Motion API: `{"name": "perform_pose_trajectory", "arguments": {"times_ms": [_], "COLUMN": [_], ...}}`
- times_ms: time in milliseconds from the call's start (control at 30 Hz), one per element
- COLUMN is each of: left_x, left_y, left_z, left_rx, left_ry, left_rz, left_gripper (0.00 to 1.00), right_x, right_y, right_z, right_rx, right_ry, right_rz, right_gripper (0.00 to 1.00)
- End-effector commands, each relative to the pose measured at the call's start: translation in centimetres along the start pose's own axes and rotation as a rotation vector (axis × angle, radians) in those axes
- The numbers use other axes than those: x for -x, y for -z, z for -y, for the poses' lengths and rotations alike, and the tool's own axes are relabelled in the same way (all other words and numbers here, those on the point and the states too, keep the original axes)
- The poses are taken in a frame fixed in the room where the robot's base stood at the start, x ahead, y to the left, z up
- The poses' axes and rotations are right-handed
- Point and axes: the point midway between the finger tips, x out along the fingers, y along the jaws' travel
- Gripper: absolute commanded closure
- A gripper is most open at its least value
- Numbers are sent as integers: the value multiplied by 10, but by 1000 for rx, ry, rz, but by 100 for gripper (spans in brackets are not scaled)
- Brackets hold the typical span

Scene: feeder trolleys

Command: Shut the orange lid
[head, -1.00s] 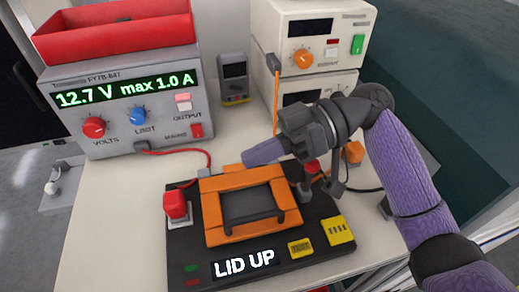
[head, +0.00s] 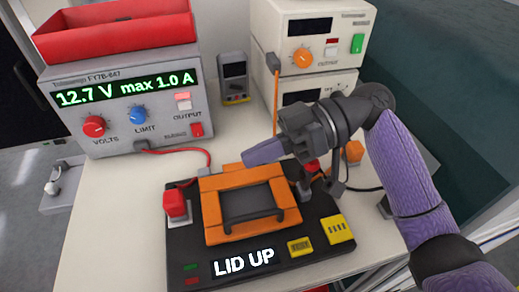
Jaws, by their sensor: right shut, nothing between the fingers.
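The orange lid (head: 222,183) is a frame with a dark window and a dark handle bar at its front. It sits over the black fixture base (head: 315,243), whose display (head: 244,262) reads LID UP. How far the lid is tilted is hard to tell from above. My right gripper (head: 248,158) comes in from the right, with its purple fingers shut and empty. Its tips are just above or behind the lid's back edge; I cannot tell whether they touch it. My left gripper does not show.
A red button block (head: 175,203) stands left of the lid. A grey power supply (head: 75,113) with a red bin (head: 115,32) on top is at the back left. White stacked instruments (head: 315,35) and a meter (head: 234,78) stand behind. The table's (head: 110,235) front left is clear.

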Motion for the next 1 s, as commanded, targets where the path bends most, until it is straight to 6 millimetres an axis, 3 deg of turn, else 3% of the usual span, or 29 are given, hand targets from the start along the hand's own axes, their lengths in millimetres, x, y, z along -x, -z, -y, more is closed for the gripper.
{"name": "perform_pose_trajectory", "arguments": {"times_ms": [367, 733, 1000], "left_x": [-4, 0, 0], "left_y": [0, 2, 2], "left_z": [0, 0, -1], "left_rx": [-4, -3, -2], "left_ry": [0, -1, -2], "left_rz": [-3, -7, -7], "left_gripper": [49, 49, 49], "right_x": [2, 84, 99], "right_y": [-3, -2, -3], "right_z": [-1, -1, -1], "right_rx": [27, 26, 28], "right_ry": [-7, -10, -5], "right_rz": [0, -1, 0], "right_gripper": [100, 100, 100]}}
